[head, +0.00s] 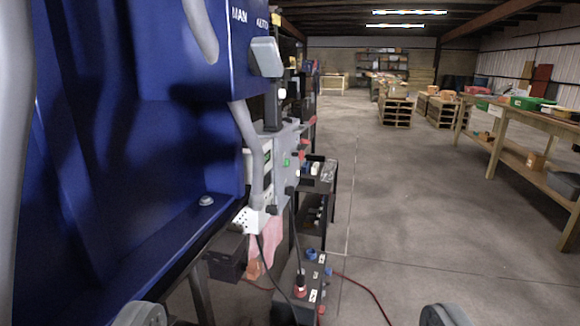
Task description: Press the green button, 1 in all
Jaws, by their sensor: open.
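A small green button (287,162) shows on the side face of a grey control box (284,143) left of the picture's middle. It is small and seen at a steep angle, so I cannot tell its exact shape. My gripper (288,314) shows at the bottom edge as two grey fingertips far apart, with nothing between them. It is open and well short of the box. Nothing covers the green spot.
A large blue machine housing (100,130) fills the left side. Dark shelves (312,218) and hanging cables stand by the box. A red cable (372,292) lies on the floor. A wooden workbench (515,120) stands right; the concrete floor between is open.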

